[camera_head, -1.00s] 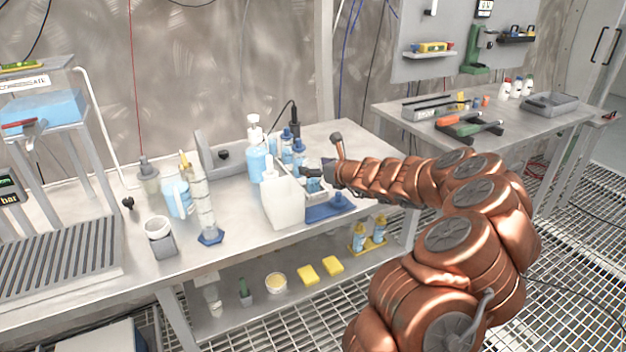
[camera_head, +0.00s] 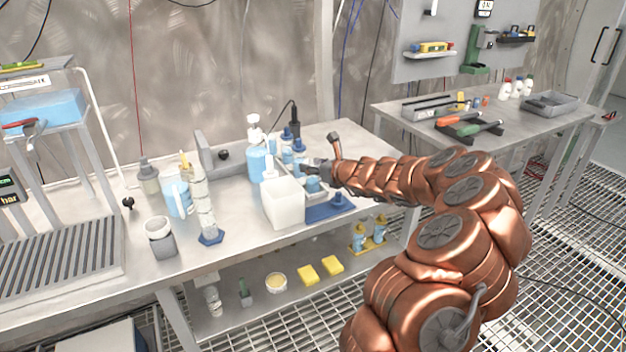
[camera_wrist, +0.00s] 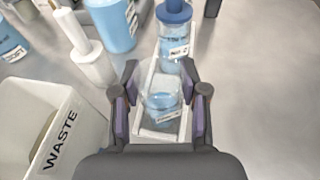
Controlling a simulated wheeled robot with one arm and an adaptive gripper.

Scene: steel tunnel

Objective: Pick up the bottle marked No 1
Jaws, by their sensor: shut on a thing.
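My gripper (camera_wrist: 158,104) has its two dark fingers shut on a clear vessel (camera_wrist: 162,101) of pale blue liquid. The vessel has a small white label that I cannot read, and it is in or just above a pale rack (camera_wrist: 157,134). Behind it in the rack stands a blue-capped bottle (camera_wrist: 174,43) with a white label, its number too small to read. In the head view my gripper (camera_head: 318,170) is among the bottles behind the white bin, and the held vessel (camera_head: 313,186) is partly hidden. I cannot tell which bottle is marked No 1.
The white WASTE bin (camera_wrist: 52,127) stands close left of my gripper. A pale blue wash bottle (camera_wrist: 116,22) and a white-topped nozzle (camera_wrist: 72,32) are behind it. Bare bench is to the right in the wrist view.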

